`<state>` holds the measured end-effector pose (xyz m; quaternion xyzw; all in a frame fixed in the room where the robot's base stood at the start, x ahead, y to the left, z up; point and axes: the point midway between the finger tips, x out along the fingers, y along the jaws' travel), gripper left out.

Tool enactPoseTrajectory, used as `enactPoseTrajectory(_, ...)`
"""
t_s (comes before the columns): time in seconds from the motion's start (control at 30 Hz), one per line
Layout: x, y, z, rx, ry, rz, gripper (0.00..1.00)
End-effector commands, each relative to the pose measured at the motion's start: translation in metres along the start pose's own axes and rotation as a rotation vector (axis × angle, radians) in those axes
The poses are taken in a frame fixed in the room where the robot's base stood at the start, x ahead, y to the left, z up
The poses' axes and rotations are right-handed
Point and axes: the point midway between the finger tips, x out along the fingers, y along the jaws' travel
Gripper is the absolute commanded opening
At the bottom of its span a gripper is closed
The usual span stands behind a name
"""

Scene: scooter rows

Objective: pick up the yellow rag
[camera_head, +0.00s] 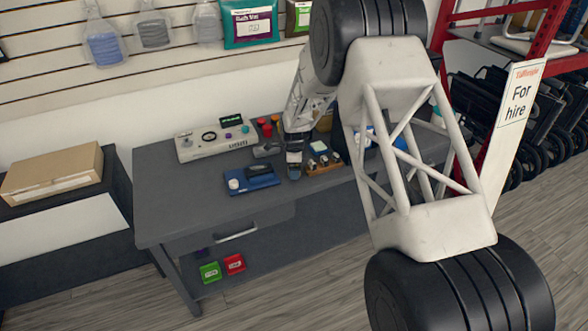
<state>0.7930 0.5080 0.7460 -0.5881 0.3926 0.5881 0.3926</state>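A small yellow-brown thing (324,122) shows at the back of the grey workbench, partly hidden by my arm. I cannot tell whether it is the yellow rag; no other yellow cloth is clear in view. My gripper (294,172) points down over the middle of the bench, to the left of and nearer than that thing. It is between a blue device and a wooden block with several small pieces. Its fingers are too small and dark to tell whether they are open or shut, and no held cloth shows.
The workbench (180,215) also holds a grey control box (215,142), the blue device (252,179), the wooden block (323,163) and red-capped items (266,128). My arm hides its right part. Its front left is clear. A cardboard box (52,174) stands at left.

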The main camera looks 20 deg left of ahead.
Motion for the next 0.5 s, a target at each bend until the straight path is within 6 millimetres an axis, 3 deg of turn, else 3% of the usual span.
enactPoseTrajectory(0.03, -0.0001, 0.0, 0.0, 0.0, 0.0, 0.0, 0.82)
enactPoseTrajectory(0.3, -0.0001, 0.0, 0.0, 0.0, 0.0, 0.0, 0.43)
enactPoseTrajectory(0.5, -0.0004, -0.0001, 0.0, 0.0, 0.0, 0.0, 0.43)
